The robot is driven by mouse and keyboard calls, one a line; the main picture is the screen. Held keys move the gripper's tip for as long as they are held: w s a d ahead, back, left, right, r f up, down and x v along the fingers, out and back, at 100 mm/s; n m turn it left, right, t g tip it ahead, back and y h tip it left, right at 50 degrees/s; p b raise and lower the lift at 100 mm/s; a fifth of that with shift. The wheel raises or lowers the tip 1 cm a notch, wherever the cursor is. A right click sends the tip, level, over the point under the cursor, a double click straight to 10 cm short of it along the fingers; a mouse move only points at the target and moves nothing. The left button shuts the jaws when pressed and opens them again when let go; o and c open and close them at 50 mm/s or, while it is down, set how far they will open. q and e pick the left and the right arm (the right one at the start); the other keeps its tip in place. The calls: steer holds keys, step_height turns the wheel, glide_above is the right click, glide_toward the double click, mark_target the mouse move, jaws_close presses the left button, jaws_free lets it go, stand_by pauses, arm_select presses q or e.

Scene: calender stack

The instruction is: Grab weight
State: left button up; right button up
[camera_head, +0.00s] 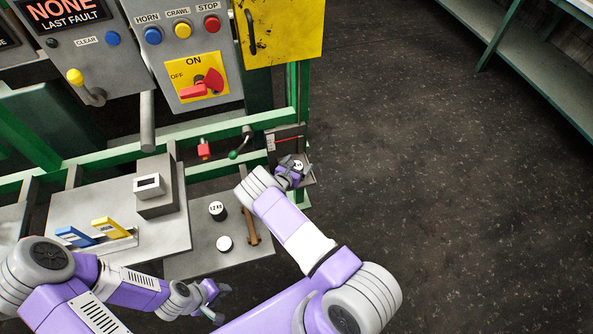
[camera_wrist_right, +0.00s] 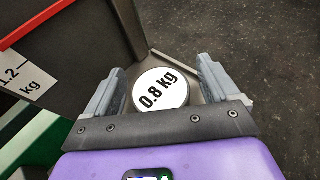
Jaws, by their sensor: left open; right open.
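A weight with a white top marked 0.8 kg (camera_wrist_right: 161,90) sits on a small grey metal platform (camera_wrist_right: 158,60) in the right wrist view; it also shows in the head view (camera_head: 298,165). My right gripper (camera_head: 292,172) is at this weight, with its fingers open on either side of it in the right wrist view (camera_wrist_right: 163,72). I cannot tell whether they touch it. A dark weight with a white top marked 1.2 kg (camera_head: 217,209) stands on the grey table (camera_head: 205,233). My left gripper (camera_head: 219,303) is open and empty near the table's front edge.
A white-topped round piece (camera_head: 224,244) and a brown-handled tool (camera_head: 250,225) are on the table. A grey box (camera_head: 155,190) and blue and yellow pieces (camera_head: 110,228) are to the left. A control panel (camera_head: 190,60) rises behind. Open floor lies right.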

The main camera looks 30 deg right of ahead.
steer(key=shift+w+d+f, duration=0.1)
steer(key=shift+w+d, duration=0.1)
steer(key=shift+d, duration=0.1)
steer(key=shift+c, duration=0.4)
jaws_close()
steer(key=shift+r, duration=0.25)
